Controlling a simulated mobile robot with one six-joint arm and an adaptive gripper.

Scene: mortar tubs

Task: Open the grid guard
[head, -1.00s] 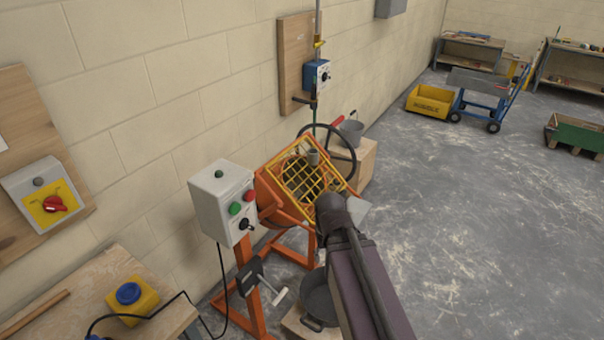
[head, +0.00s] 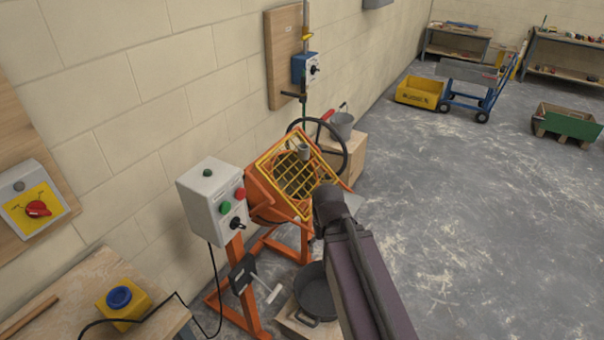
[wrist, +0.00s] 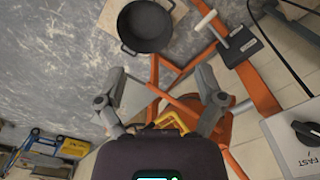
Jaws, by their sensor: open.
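The grid guard (head: 290,187) is a yellow barred frame lying over the mouth of the orange mixer drum (head: 262,200) in the head view. It appears closed over the mouth. A small grey cup-like part (head: 304,151) shows at the grid. My arm reaches toward the guard's right side, and my gripper is mostly hidden behind it there. In the wrist view my gripper (wrist: 160,78) is open, with its two fingers spread and nothing between them but the view of the floor and orange frame. A yellow piece (wrist: 172,119), likely the guard's edge, shows low between the fingers; contact cannot be told.
A control box (head: 205,205) stands left of the drum. A black handwheel (head: 345,152) is behind it. A dark tub (head: 316,290) sits below, also in the wrist view (wrist: 145,27). A grey bucket (head: 342,124) stands behind on a wooden block.

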